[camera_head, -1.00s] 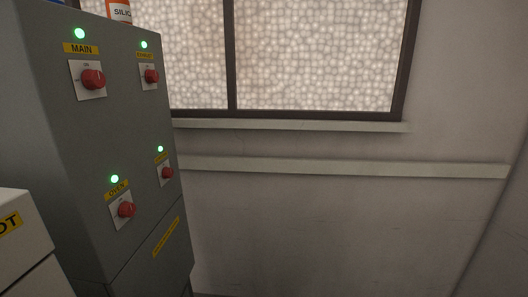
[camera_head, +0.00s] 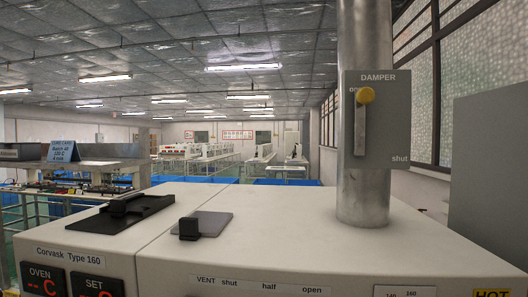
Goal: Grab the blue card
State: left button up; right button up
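A light blue card (camera_head: 62,151) stands upright at the far left of the head view. It has dark printed lines headed "CURE CARD"; the smaller lines are hard to read. It stands at a raised shelf or bench top (camera_head: 110,150), beside a dark grey tray (camera_head: 22,152). Neither of my grippers shows in this view.
A large white oven (camera_head: 300,245) marked "Corvask Type 160" fills the foreground. A black slide (camera_head: 125,210) and a grey vent plate (camera_head: 205,225) lie on top. A metal pipe (camera_head: 362,205) with a damper box (camera_head: 378,120) rises at right. Benches stand beyond.

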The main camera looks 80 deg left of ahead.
aim_at(58, 151)
jog(key=u, duration=1)
jog(key=k+u, duration=0.1)
jog(key=u, duration=1.4)
jog(key=j+u, duration=0.1)
jog(key=u, duration=0.9)
jog(key=j+u, duration=0.1)
jog(key=u, duration=0.4)
